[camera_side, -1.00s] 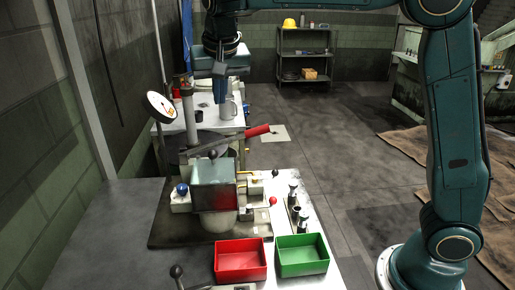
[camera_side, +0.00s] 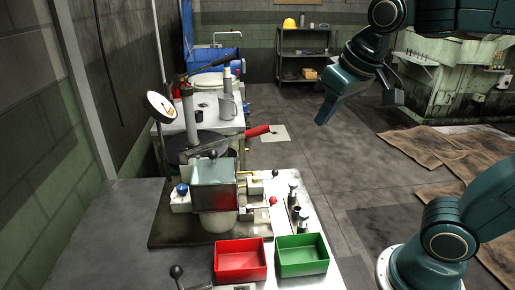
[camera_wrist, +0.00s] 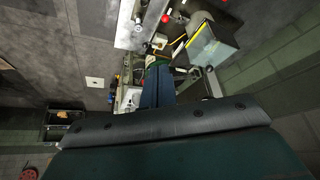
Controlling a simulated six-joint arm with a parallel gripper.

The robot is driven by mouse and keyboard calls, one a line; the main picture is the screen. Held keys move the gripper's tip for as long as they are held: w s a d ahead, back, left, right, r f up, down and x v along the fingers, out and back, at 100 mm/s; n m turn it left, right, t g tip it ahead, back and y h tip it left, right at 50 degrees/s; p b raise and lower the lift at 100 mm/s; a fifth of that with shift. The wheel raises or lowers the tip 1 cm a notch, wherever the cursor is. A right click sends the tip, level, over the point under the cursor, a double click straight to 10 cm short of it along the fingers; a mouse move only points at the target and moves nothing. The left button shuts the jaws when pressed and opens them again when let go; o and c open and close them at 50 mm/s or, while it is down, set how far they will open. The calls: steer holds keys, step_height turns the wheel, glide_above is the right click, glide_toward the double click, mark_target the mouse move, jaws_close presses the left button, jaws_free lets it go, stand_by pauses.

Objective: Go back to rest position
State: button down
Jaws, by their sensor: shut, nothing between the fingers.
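My gripper (camera_side: 323,116) is in the air to the right of the bolt former (camera_side: 212,180), well clear of it and above the open floor. In the wrist view its blue fingers (camera_wrist: 157,72) are together with nothing visible between them. The wrist view shows part of the bench at the top.
A red bin (camera_side: 241,275) and a green bin (camera_side: 303,269) sit at the bench front and look empty. Several metal cylinders stand behind the green bin. A back table (camera_side: 225,123) carries a grey mug. A shelf (camera_side: 305,55) stands far back.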

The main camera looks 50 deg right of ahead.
steer(key=s+a+f+n, duration=0.1)
steer(key=s+f, duration=0.4)
steer(key=s, duration=0.3)
steer(key=shift+s+f+n+y, duration=0.15)
steer(key=shift+f+n+y, duration=0.05)
steer(key=shift+n+y, duration=0.2)
